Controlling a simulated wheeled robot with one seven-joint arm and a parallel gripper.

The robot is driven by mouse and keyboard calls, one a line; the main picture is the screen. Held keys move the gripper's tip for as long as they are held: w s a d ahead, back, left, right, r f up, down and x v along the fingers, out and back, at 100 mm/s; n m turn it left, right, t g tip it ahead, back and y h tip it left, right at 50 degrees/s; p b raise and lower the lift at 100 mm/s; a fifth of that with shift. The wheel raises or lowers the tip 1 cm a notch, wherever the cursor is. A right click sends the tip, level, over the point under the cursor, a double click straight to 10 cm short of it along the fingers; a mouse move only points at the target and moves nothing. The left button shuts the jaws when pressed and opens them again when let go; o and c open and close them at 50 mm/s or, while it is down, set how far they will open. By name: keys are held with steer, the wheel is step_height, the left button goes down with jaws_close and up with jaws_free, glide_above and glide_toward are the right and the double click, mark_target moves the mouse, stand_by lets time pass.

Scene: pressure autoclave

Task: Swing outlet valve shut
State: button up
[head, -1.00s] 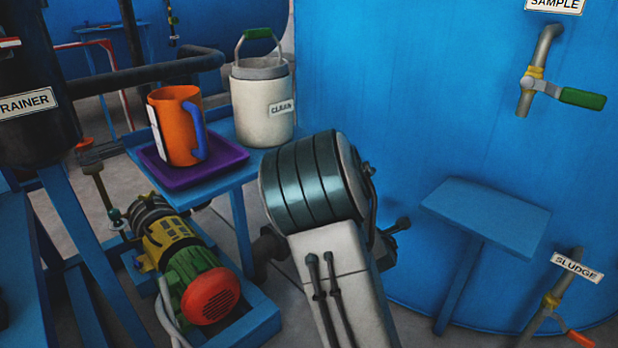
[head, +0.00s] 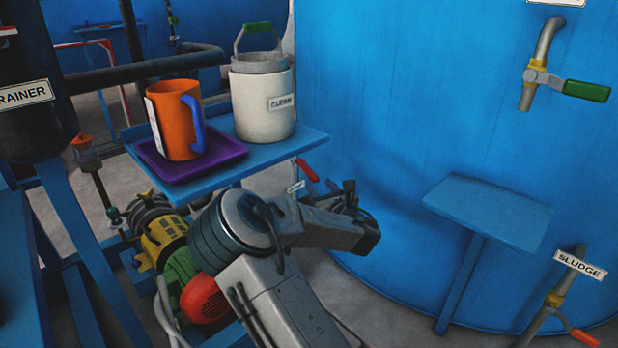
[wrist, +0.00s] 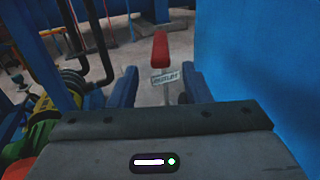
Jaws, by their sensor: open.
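The outlet valve has a red lever handle (wrist: 160,49) and a white tag (wrist: 166,78) that appears to read OUTLET. In the head view the red handle (head: 307,170) and a small tag (head: 296,187) show just behind my forearm, by the tank's left side. My gripper (wrist: 160,86) is open and empty, with a dark blue finger on each side of the tag in the wrist view. The handle shows beyond the fingertips, pointing away from me. The valve body is mostly hidden. In the head view my gripper (head: 352,192) is partly hidden by my arm.
A blue tank (head: 420,130) stands close on the right. A blue table (head: 300,145) holds an orange jug (head: 176,135) on a purple tray (head: 228,151) and a white container (head: 262,100). A yellow and green pump (head: 165,240) sits left of my arm.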

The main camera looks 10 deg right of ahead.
mark_target(309, 171)
steer(key=b+x, duration=0.2)
steer(key=x, duration=0.6)
steer(key=shift+w, duration=0.2)
jaws_close()
steer(key=shift+a, duration=0.1)
